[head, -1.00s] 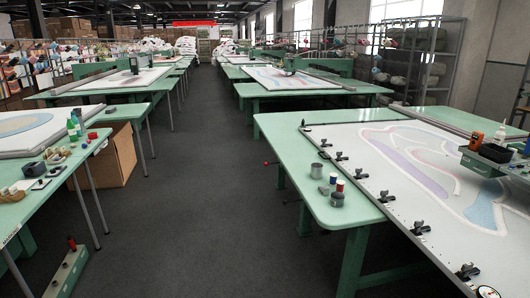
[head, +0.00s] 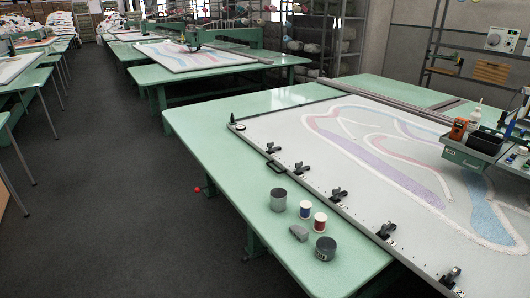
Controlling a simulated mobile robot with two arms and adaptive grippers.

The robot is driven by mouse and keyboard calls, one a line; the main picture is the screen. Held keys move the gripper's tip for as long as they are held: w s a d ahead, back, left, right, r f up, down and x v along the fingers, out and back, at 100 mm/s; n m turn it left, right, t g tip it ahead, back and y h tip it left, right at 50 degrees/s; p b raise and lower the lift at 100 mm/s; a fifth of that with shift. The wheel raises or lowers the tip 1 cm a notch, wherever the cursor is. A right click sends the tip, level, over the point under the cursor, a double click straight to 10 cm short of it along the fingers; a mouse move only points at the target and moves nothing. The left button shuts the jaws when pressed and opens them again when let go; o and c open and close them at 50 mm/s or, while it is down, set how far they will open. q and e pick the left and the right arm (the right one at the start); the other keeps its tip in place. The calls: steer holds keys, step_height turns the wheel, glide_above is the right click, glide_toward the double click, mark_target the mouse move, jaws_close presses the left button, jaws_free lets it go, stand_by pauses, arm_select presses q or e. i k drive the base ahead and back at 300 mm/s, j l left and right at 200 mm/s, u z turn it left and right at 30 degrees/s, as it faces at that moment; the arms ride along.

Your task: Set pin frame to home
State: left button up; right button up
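The pin frame (head: 365,214) lies flat on the green table (head: 205,118) at the right of the head view. It holds a pale cloth (head: 375,215) with a purple, pink and blue tufted outline. Several black clamps sit along its near long edge, one of them a clamp (head: 338,196) near the middle. A small black handle (head: 275,167) is on that edge, and a round white disc (head: 240,127) sits at its far left corner. The frame's right and near ends run out of view. Neither of my grippers is in view.
A grey cup (head: 278,200), two thread spools (head: 306,209), a grey block (head: 298,232) and a dark tin (head: 325,248) stand on the table left of the frame. A green tufting carriage (head: 475,160) is over the frame's right side.

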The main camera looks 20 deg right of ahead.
mark_target(389, 161)
steer(key=i+j+z, duration=0.1)
steer(key=i+z, duration=0.35)
steer(key=i+j+z, duration=0.2)
steer(key=z, duration=0.25)
steer(key=i+j+z, duration=0.65)
steer(key=j+z, duration=0.15)
steer(key=z, duration=0.15)
